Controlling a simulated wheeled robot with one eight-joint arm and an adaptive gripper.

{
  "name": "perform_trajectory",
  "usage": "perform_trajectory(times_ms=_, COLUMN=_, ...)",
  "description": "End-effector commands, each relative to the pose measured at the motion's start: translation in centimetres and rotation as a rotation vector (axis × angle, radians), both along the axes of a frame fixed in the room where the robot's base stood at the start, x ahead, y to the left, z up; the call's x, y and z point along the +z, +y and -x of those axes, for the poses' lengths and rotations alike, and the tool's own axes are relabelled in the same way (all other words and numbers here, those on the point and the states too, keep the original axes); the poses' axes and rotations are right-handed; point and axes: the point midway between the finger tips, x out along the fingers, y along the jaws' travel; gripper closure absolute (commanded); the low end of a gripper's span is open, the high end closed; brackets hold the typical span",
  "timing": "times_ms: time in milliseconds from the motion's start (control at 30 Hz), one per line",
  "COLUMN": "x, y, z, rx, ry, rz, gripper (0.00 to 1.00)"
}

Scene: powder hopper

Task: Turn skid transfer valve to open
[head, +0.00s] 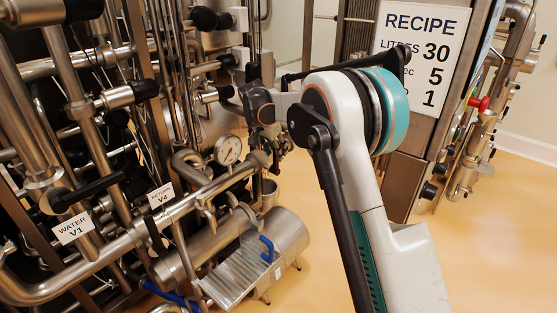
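The skid is a dense rack of steel pipes and valves on the left of the head view. A label reading WATER V1 (73,229) hangs by a black handle (86,193). A label that seems to read RETURN V4 (160,196) stands over another dark handle (154,235). I see no label naming a transfer valve, so I cannot tell which valve it is. My gripper (272,152) is at the end of my arm, just right of the pressure gauge (228,150). It is small and partly lost against the pipes; its fingers and any contact are unclear.
A steel cylinder (291,232) with a blue handle (267,249) lies low below my gripper. A cabinet with a RECIPE sign (420,45) stands behind my arm, with more pipework at far right. The orange floor (490,250) is clear at right.

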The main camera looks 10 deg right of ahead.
Motion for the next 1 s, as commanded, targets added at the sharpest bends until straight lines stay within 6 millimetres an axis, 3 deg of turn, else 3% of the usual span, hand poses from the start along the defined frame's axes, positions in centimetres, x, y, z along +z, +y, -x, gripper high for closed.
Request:
perform_trajectory(times_ms=100, x=-2.0, y=-0.7, z=-0.4, rx=-0.001, ry=0.0, rz=0.0, gripper=0.62)
perform_trajectory(times_ms=300, x=-3.8, y=-1.3, z=-0.9, rx=0.0, ry=0.0, rz=0.0, gripper=0.62)
perform_trajectory(times_ms=667, x=-4.2, y=-1.4, z=-1.0, rx=0.001, ry=0.0, rz=0.0, gripper=0.62)
perform_trajectory(times_ms=833, x=-4.2, y=-1.4, z=-1.0, rx=0.0, ry=0.0, rz=0.0, gripper=0.96)
perform_trajectory(times_ms=1000, x=-4.1, y=-1.4, z=-1.0, rx=0.0, ry=0.0, rz=0.0, gripper=1.0)
